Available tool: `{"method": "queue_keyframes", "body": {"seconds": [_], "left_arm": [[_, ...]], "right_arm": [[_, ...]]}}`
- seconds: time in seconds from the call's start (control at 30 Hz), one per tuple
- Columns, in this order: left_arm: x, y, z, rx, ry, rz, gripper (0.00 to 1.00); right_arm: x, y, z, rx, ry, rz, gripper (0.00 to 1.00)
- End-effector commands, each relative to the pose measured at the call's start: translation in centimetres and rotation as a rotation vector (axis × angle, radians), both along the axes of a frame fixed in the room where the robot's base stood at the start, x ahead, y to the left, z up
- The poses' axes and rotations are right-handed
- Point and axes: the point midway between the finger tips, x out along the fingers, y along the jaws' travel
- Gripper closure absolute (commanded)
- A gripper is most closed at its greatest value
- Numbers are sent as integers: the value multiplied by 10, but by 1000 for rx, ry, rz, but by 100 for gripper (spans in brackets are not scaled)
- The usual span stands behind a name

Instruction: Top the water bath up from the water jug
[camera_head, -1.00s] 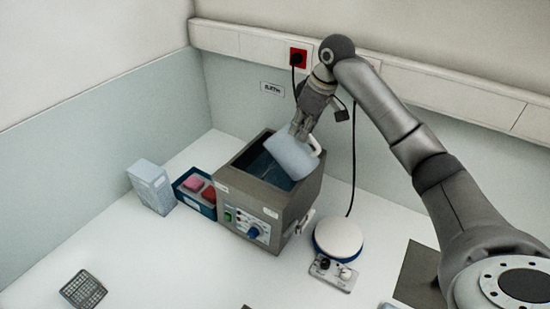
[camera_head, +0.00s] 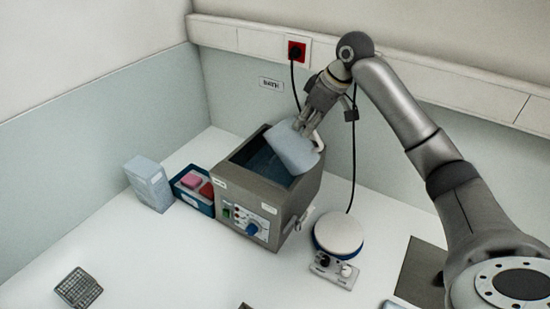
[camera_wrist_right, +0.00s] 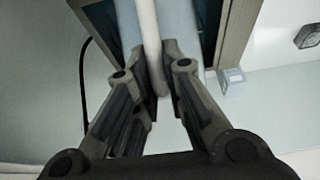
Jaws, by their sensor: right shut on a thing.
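The water jug (camera_head: 293,150) is pale blue-white with a white handle. It is tilted over the right part of the water bath's opening, its mouth toward the left. My right gripper (camera_head: 308,127) is shut on the jug's handle; the wrist view shows the fingers on both sides of the white handle (camera_wrist_right: 150,45). The water bath (camera_head: 243,203) is a grey box with a blue dial on its front and dark blue water (camera_head: 262,164) inside. The water level is hard to judge, and no stream shows clearly. My left gripper is not in view.
Left of the bath stand a blue tray (camera_head: 206,207) with pink and red blocks and a pale box (camera_head: 149,184). A round white-topped device (camera_head: 339,234) stands to the right. A wire rack (camera_head: 78,288) lies at front left. A red wall socket (camera_head: 296,51) is behind.

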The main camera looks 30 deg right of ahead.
Motion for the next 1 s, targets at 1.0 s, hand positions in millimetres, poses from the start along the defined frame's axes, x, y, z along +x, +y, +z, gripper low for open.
{"method": "queue_keyframes", "body": {"seconds": [1.0], "left_arm": [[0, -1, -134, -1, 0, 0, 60]], "right_arm": [[-18, -9, 32, 300, -511, 4, 100]]}}
